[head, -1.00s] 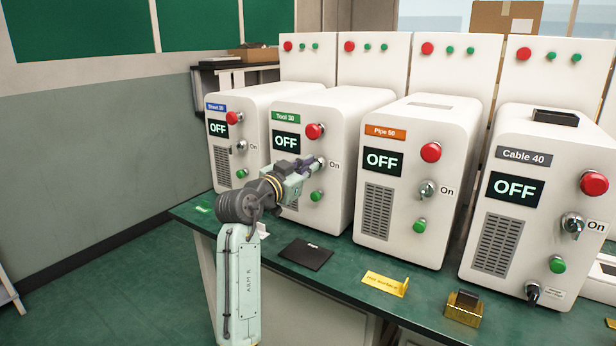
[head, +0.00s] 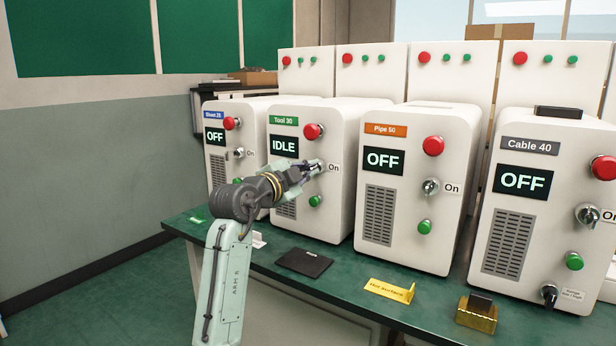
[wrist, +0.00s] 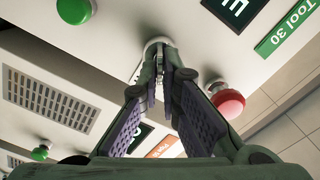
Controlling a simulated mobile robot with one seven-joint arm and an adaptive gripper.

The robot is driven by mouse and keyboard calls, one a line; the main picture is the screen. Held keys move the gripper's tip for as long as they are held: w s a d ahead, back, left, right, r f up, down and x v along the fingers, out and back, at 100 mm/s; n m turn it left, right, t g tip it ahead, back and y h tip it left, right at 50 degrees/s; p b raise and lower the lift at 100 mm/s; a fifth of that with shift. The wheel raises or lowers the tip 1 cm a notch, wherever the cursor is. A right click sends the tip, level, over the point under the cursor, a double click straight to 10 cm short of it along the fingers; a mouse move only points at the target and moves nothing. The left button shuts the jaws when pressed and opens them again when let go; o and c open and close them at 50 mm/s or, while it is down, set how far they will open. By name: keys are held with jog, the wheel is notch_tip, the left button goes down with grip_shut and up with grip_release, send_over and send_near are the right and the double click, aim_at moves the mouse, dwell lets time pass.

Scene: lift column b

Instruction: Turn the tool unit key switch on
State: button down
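The tool unit is the white box labelled Tool 30 (head: 343,140), second from the left in the head view. Its display (head: 284,146) reads IDLE. Its key switch (wrist: 157,46) shows in the wrist view as a round collar on the panel. My gripper (head: 317,167) is at this switch, just left of the "On" label. In the wrist view the fingertips (wrist: 160,78) are close together with the thin key between them, so the gripper looks shut on the key. The fingers hide most of the key, and its exact angle cannot be told.
The unit's red button (head: 313,131) is above the switch and its green button (head: 315,201) below. Pipe 50 (head: 405,190) stands to the right, display OFF. A black plate (head: 304,262) and yellow sign (head: 389,290) lie along the green bench's front.

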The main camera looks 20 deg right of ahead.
jog(key=shift+m, duration=0.4)
jog(key=c, duration=1.8)
grip_release()
jog(key=v, duration=1.2)
